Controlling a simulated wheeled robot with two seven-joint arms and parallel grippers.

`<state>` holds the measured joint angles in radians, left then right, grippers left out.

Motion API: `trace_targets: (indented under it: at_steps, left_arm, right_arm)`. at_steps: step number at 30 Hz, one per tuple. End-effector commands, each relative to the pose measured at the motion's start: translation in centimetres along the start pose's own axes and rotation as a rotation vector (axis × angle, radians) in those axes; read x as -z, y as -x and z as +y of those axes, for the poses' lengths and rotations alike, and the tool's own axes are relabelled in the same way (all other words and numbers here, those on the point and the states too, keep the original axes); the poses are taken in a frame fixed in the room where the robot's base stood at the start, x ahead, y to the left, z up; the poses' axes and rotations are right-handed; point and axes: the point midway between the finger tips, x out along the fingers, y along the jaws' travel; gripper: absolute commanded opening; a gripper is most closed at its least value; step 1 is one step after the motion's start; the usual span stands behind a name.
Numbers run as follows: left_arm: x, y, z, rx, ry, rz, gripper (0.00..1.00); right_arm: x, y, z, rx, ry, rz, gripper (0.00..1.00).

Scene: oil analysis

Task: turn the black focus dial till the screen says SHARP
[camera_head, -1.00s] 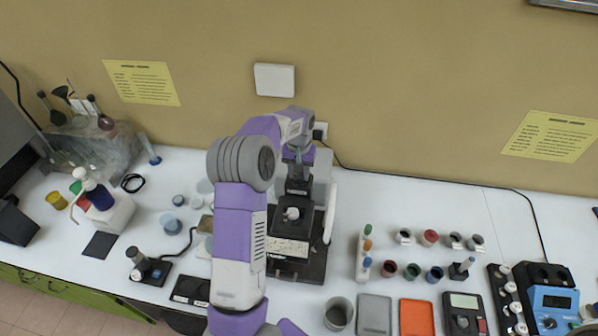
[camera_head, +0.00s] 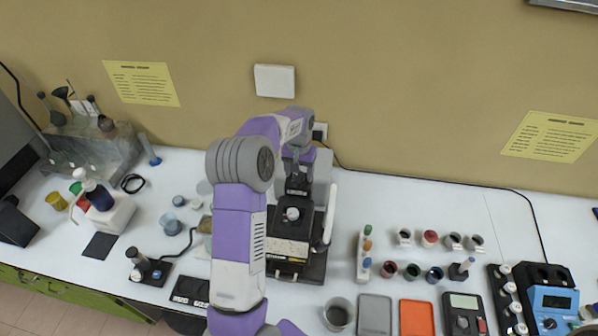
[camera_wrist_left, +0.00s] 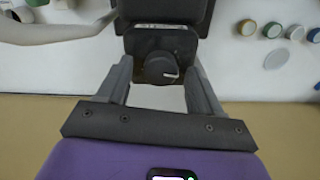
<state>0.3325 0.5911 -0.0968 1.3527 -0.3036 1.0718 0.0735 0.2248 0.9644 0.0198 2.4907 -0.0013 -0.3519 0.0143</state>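The dark microscope (camera_head: 290,250) stands on the white bench in the head view, partly hidden by my left arm. The black focus dial (camera_wrist_left: 160,68) shows in the left wrist view as a round dark knob with a small white mark, low on the back of the microscope. My left gripper (camera_wrist_left: 160,76) is open, with one finger on each side of the dial and a visible gap to each. In the head view my left gripper (camera_head: 297,160) is at the back of the microscope and its fingertips are hard to make out. I cannot read any screen text. My right gripper is not in view.
A pale curved tube (camera_head: 330,214) stands at the microscope's right side. A grey cup (camera_head: 338,314), a grey tray (camera_head: 374,314) and an orange tray (camera_head: 416,317) lie at the front. Several small jars stand to the right. The wall is close behind the microscope.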

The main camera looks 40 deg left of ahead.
Motion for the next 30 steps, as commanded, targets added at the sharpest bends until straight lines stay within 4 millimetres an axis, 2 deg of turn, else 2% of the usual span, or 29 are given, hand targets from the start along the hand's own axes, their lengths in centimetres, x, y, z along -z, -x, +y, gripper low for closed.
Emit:
trace_targets:
  at_steps: [9, 11, 21, 25, 30]
  left_arm:
    - [-0.1, 0.2, 0.0, 0.0, 0.0, -0.003, 0.66]
    - [0.0, 0.8, 0.0, 0.0, 0.001, -0.001, 0.66]
    - [0.0, 6.2, 0.0, 0.0, 0.0, 0.0, 0.66]
    - [0.0, 7.2, 0.0, 0.0, 0.0, -0.001, 0.66]
    - [0.0, 7.5, 0.0, 0.0, 0.0, -0.002, 0.66]
  right_arm:
    - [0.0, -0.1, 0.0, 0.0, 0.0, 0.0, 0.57]
    - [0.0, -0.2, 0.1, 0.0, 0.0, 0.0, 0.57]
    - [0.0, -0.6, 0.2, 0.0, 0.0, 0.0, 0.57]
    - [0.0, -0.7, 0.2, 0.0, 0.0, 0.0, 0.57]
    - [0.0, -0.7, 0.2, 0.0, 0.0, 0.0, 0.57]
